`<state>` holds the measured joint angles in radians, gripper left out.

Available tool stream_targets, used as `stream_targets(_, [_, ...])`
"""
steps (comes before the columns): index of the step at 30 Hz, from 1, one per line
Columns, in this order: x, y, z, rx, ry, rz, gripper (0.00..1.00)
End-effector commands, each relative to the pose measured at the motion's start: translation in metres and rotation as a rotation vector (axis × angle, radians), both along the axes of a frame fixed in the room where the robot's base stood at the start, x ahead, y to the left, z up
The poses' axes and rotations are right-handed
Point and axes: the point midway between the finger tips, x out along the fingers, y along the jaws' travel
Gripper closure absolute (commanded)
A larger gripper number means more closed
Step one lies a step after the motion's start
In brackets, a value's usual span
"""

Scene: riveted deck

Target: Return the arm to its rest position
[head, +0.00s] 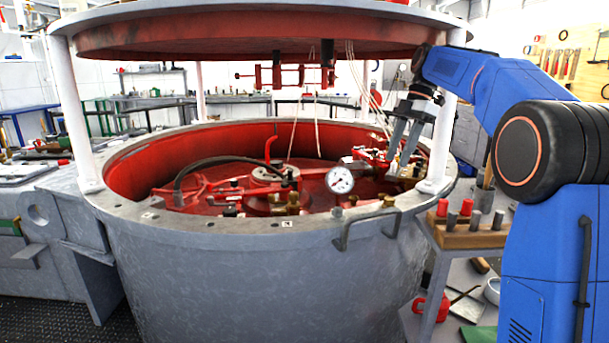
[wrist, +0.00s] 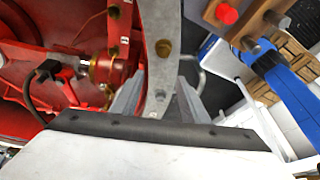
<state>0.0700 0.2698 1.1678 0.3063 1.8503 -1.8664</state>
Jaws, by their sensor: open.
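My blue and black arm (head: 470,75) reaches from the right side of the head view toward the big round vat. My gripper (head: 402,150) points down over the right part of the vat, near the brass and red fittings. Its two grey fingers are apart, with nothing seen between them. In the wrist view my gripper (wrist: 158,95) shows its two fingers on either side of the vat's grey rim (wrist: 163,60), which lies beyond them. I cannot tell how far the fingertips are above the rim or fittings.
The vat (head: 240,265) has a raised lid (head: 250,35) on white posts (head: 75,110). A pressure gauge (head: 340,180) and red pipework stand inside. A wooden block with red-topped tools (head: 466,232) sits right of the vat. A handle (head: 365,228) juts from the vat's front.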

Motion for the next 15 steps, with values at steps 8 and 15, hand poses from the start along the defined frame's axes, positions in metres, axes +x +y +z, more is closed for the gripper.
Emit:
stream_targets(8, [-0.061, 0.003, -0.002, -0.066, 0.001, -0.273, 0.59])
stream_targets(15, [-0.123, 0.001, -0.017, -0.117, -0.007, -0.559, 0.59])
